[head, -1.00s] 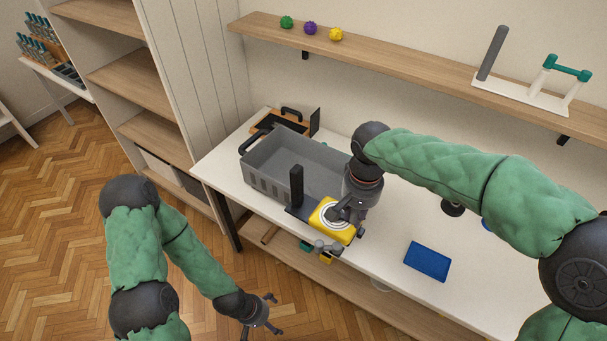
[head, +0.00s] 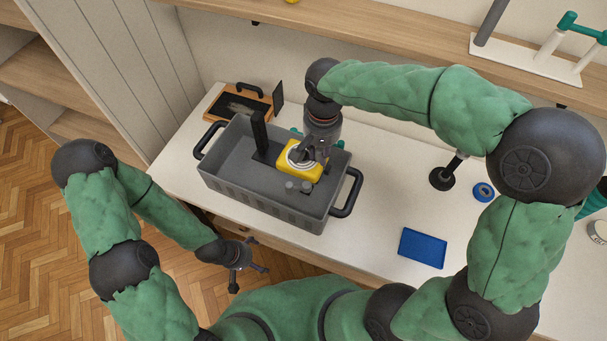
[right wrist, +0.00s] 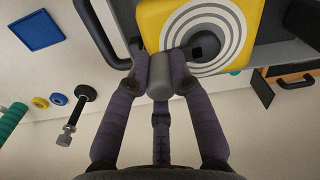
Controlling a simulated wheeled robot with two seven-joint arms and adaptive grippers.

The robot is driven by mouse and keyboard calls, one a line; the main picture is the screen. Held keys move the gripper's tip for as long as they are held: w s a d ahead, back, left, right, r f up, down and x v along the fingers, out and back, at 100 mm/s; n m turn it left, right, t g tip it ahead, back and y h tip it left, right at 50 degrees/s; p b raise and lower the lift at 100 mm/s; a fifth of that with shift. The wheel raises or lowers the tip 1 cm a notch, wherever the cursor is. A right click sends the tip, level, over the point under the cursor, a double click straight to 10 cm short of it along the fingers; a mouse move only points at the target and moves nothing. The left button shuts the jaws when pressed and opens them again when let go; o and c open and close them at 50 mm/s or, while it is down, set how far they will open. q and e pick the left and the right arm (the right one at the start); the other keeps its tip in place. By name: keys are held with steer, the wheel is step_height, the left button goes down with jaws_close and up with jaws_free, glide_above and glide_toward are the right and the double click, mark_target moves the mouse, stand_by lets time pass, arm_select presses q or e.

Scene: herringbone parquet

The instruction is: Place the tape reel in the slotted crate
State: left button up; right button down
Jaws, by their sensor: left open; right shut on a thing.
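The tape reel (head: 303,172) has a yellow body with a white ringed disc, plus a dark plate and an upright black handle (head: 259,133). My right gripper (right wrist: 160,75) is shut on a grey knob of the reel; its fingers partly cover the disc. The slotted grey crate (head: 254,194) with black end handles stands on the white table. In the head view the reel lies within the crate's outline, towards its right half. I cannot tell whether it touches the crate floor. My left gripper (head: 245,262) is open and empty, low in front of the table.
An orange-brown box (head: 237,104) stands behind the crate. A blue tray (head: 422,248), a blue ring (head: 483,192) and a black-based object (head: 442,179) lie to the right. A wall shelf (head: 400,40) runs behind. Table between crate and blue tray is clear.

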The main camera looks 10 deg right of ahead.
step_height(320, 180, down, 15)
steer(key=b, duration=0.3)
steer(key=shift+r, duration=0.15)
steer(key=c, duration=1.1)
jaws_free()
step_height(320, 180, up, 12)
steer(key=p, duration=0.2)
steer(key=shift+p, duration=0.4)
